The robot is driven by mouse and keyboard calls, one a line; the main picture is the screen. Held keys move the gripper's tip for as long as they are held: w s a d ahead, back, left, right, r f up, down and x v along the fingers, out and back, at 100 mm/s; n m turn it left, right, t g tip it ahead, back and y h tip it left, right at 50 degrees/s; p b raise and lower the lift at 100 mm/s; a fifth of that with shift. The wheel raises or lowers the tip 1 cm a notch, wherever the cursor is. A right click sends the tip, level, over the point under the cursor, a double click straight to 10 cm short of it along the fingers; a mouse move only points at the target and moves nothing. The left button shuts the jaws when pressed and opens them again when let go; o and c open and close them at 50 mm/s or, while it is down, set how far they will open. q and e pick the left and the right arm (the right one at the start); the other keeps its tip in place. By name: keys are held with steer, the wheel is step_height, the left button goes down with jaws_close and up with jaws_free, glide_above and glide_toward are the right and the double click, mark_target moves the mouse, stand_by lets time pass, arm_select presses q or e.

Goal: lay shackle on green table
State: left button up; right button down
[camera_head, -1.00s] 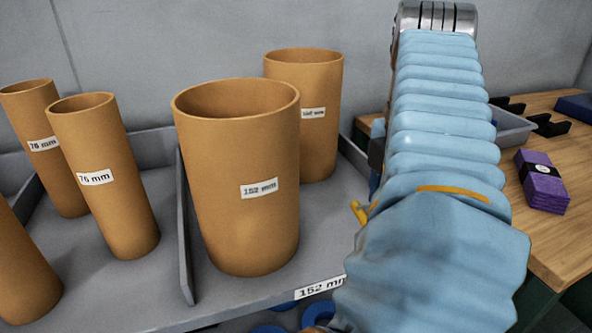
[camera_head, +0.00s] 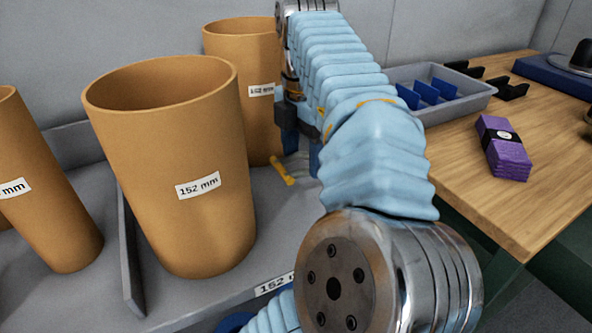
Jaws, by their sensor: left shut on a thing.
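My left gripper (camera_head: 298,140) is at the end of the blue-sleeved arm, beside the cardboard tubes and low over the grey shelf. Its fingers are dark and blue, and the sleeve partly hides them. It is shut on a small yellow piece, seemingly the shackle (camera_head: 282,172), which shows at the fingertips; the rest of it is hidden. The green table, with a wooden top (camera_head: 460,190) and dark green frame, stands to the right, apart from the gripper. My right gripper is not in view.
Several cardboard tubes stand on the grey shelf; a large one (camera_head: 170,170) is left of the gripper. On the table are a grey bin (camera_head: 455,103) with blue dividers, a purple bundle (camera_head: 503,150), black brackets and a blue base (camera_head: 560,75). The table's near part is clear.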

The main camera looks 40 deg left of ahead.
mark_target(296, 186)
arm_select(q)
steer(key=shift+w+a+f, duration=0.15)
steer(key=shift+a+f, duration=0.25)
steer(key=shift+f, duration=0.1)
steer(key=f, duration=0.1)
steer(key=a+f, duration=0.1)
steer(key=f, duration=0.2)
steer(key=shift+w+a+b, duration=0.15)
steer(key=shift+w+b, duration=0.1)
steer(key=shift+b, duration=0.1)
steer(key=shift+f, duration=0.35)
steer(key=shift+f, duration=0.1)
steer(key=o, duration=1.2)
steer(key=shift+o, duration=0.2)
